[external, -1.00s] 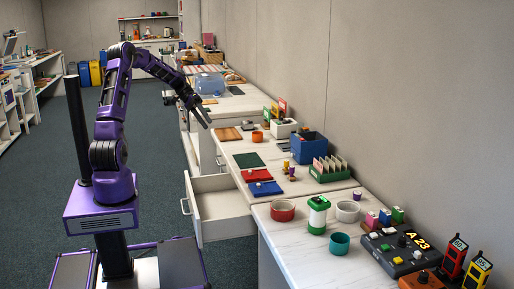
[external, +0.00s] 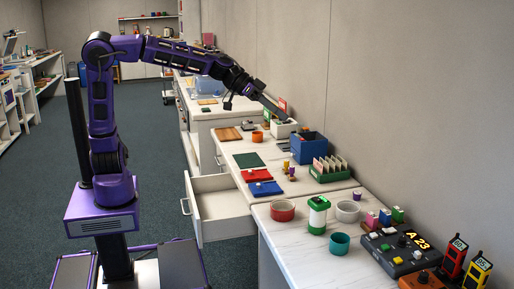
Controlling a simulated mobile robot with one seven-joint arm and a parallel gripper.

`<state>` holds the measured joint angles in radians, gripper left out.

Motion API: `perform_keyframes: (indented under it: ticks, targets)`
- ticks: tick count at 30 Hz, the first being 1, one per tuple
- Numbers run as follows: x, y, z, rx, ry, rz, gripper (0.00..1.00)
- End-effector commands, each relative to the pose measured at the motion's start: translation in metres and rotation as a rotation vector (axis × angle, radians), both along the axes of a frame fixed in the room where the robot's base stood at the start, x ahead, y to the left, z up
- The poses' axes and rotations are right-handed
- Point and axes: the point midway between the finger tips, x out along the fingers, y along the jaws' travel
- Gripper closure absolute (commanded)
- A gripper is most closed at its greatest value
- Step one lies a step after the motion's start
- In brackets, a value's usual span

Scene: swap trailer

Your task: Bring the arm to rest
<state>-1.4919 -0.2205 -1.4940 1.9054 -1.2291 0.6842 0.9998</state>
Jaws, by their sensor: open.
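My purple arm (external: 180,55) reaches out to the right from its base, over the counter. My gripper (external: 286,114) is at the arm's far end, pointing down and right. It is open, and I see nothing held in it. In the picture it overlaps the area by the white box (external: 285,130) at the back of the counter. I cannot tell how far above or in front of that box it is.
A drawer (external: 222,212) stands open below the counter. A blue bin (external: 308,147), a green card holder (external: 329,171), red and blue pads, bowls and a dark control box (external: 398,249) stand on the counters. The wall is close behind. The floor at left is clear.

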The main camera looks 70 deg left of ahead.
Motion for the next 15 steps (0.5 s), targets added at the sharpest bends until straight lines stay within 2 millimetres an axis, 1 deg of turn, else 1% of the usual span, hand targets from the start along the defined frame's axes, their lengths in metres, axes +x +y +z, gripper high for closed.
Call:
perform_keyframes:
  ticks: [1, 3, 5, 8, 11, 14, 15]
  targets:
    - [-0.009, -0.013, -0.017, 0.040, 0.018, -0.009, 0.55]
    - [-0.019, -0.018, -0.032, 0.084, 0.044, -0.008, 0.55]
    - [-0.028, -0.019, -0.042, 0.115, 0.064, -0.004, 0.55]
    - [-0.044, -0.014, -0.054, 0.167, 0.097, 0.008, 0.55]
    - [-0.064, -0.005, -0.064, 0.219, 0.134, 0.027, 0.55]
    - [-0.088, 0.009, -0.072, 0.275, 0.169, 0.057, 0.55]
    - [-0.099, 0.016, -0.075, 0.298, 0.185, 0.072, 0.55]
